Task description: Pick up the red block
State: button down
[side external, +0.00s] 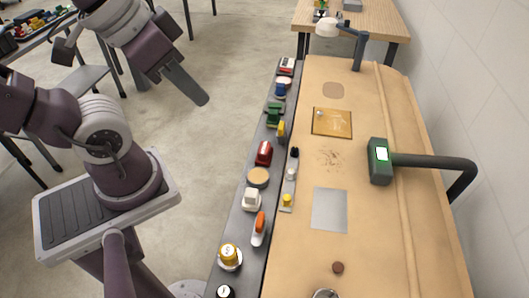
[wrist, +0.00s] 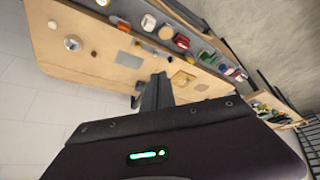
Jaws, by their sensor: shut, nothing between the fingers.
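The red block (side external: 264,153) sits on the long dark grey ledge (side external: 233,208) along the left edge of the wooden workbench. It lies between a round tan disc and a green object. It also shows in the wrist view as a small red shape (wrist: 181,42), above and to the right of the fingertips. My gripper (side external: 203,101) is in the air over the floor, left of the ledge and apart from the block. Its fingers (wrist: 159,77) are together, with nothing between them.
Near the block on the ledge are the tan disc (side external: 258,178), a white block (side external: 252,199), a green object (side external: 273,116) and a yellow piece (side external: 281,130). Open floor lies left of the ledge.

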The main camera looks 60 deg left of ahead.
jog(key=c, duration=0.8)
grip_release()
jog(key=shift+o, duration=0.2)
jog(key=n+g, duration=0.5)
jog(key=n, duration=0.4)
send_over(264, 147)
notch_tip(264, 147, down, 24)
jog(key=shift+s+a+r, duration=0.1)
jog(key=shift+a+r, duration=0.05)
jog(key=shift+g, duration=0.3)
notch_tip(264, 147, down, 8)
jog(key=shift+f, duration=0.1)
